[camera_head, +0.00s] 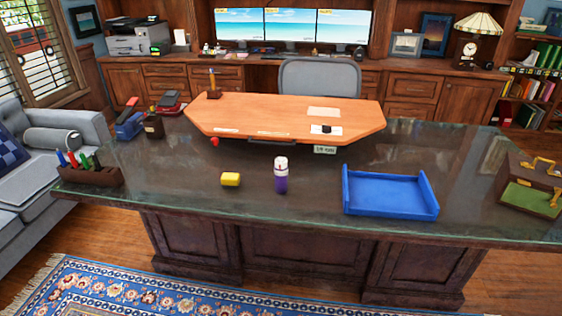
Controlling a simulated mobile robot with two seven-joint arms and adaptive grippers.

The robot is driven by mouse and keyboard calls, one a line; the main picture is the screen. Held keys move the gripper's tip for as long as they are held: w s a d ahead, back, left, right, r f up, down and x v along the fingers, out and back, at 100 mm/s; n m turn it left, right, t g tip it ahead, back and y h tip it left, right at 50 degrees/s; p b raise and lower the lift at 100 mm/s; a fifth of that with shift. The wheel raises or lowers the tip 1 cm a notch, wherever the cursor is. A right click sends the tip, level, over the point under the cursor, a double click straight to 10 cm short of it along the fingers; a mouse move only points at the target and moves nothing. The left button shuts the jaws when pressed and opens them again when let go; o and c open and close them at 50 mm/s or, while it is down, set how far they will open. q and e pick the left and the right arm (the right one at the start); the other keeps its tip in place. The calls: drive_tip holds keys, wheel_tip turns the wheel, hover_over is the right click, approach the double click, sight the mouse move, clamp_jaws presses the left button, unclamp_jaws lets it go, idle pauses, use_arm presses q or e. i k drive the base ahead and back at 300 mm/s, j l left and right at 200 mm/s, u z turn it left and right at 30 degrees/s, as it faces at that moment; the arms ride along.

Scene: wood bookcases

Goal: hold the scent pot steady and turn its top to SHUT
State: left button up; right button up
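A small upright pot with a purple body and a pale, whitish top (281,175) stands on the dark glass-topped desk (320,219), near the middle of its front part. It looks like the scent pot. Any marking on the top is too small to read, so I cannot tell how the top is turned. Neither of my grippers shows in the head view, and nothing touches the pot.
A pen holder (90,175) stands at the left end. An orange wooden board (290,108) is behind. The desk around the pot is clear.

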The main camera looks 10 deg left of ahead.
sight(280, 163)
drive_tip(key=i+l+u, duration=0.2)
drive_tip(key=u, duration=0.2)
drive_tip(key=i+l+u, duration=0.5)
drive_tip(key=u, duration=0.25)
